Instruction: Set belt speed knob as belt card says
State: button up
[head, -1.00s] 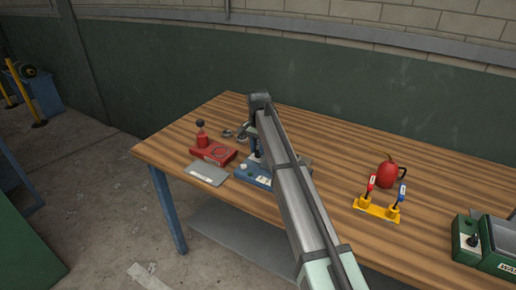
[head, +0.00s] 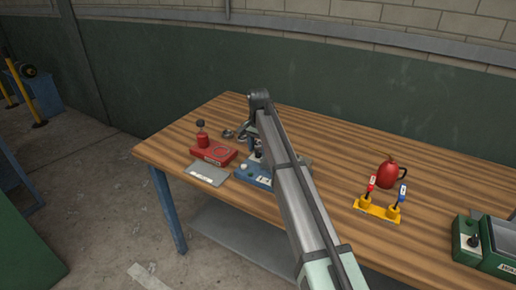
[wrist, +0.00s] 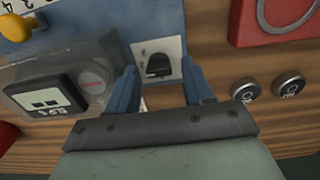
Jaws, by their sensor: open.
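In the wrist view, a black knob (wrist: 158,65) stands on a small pale plate (wrist: 143,47) with markings too small to read. My gripper (wrist: 158,72) has its two blue fingers apart, one on each side of this knob. I cannot tell whether they touch it.
In the head view, a red base (head: 214,153), red can (head: 389,174), yellow stand (head: 376,210) and green box (head: 466,240) share the table.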

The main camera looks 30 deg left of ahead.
aim_at(258, 151)
jog(key=shift+r, duration=3.95)
